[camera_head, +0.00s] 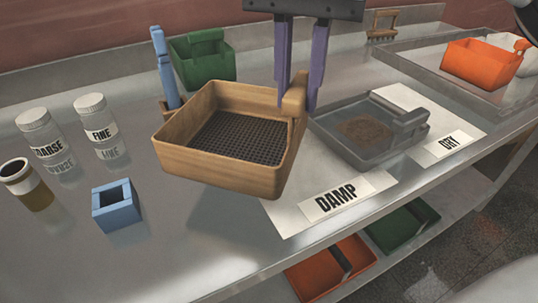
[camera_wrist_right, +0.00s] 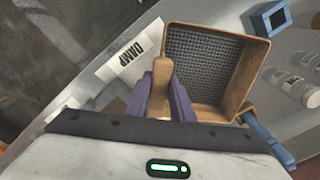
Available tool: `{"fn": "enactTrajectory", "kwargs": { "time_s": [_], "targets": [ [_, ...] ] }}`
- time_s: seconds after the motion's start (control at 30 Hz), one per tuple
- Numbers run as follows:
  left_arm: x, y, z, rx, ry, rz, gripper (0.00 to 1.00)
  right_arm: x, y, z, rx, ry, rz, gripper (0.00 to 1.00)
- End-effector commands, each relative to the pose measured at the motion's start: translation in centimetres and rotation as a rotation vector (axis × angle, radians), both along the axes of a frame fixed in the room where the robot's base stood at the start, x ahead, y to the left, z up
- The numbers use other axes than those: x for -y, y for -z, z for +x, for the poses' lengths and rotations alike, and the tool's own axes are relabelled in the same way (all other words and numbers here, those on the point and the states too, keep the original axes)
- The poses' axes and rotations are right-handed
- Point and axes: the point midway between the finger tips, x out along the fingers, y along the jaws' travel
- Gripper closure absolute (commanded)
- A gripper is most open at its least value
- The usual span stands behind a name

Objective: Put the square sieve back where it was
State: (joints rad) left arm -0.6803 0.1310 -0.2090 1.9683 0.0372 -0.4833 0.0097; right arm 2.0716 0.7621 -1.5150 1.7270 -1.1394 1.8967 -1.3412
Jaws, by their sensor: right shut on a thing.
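The square sieve (camera_head: 220,165), a wooden frame with dark mesh, hangs tilted above the steel table. It also shows in the right wrist view (camera_wrist_right: 213,62). My right gripper (camera_head: 297,92) has its purple fingers closed around the wooden grip on the sieve's right side. In the right wrist view the fingers (camera_wrist_right: 163,95) hold this grip between them. The sieve looks empty. It overlaps the left part of the DAMP mat in the picture. My left gripper is not seen.
A grey tray (camera_head: 365,135) with brown powder sits on the mat between the DAMP label (camera_head: 337,199) and DRY label (camera_head: 448,143). Jars (camera_head: 39,131), a blue square holder (camera_head: 116,207) and a green scoop (camera_head: 204,60) stand left.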

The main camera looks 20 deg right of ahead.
Motion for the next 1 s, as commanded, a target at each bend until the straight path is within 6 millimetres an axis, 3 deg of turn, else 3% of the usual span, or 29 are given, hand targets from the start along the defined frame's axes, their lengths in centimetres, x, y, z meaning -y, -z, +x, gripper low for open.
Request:
{"fn": "enactTrajectory", "kwargs": {
  "time_s": [0.1,0.37,0.53,0.93,0.97,1.0],
  "targets": [
    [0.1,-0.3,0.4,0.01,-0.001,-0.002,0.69,0.0,2.1,0.0,0.001,0.001,0.001,1.0],
    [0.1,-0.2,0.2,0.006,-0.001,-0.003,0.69,0.0,4.3,0.0,0.002,0.001,0.001,1.0],
    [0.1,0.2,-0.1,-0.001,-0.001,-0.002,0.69,0.0,6.7,0.0,0.002,0.002,0.001,1.0],
    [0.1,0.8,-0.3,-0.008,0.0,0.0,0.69,0.0,7.6,0.0,0.003,0.001,0.002,1.0],
    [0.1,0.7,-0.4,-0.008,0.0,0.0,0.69,0.0,7.5,0.0,0.001,0.001,0.001,0.75],
    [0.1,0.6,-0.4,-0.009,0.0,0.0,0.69,0.0,7.5,0.0,0.001,0.001,0.001,0.69]
  ]
}}
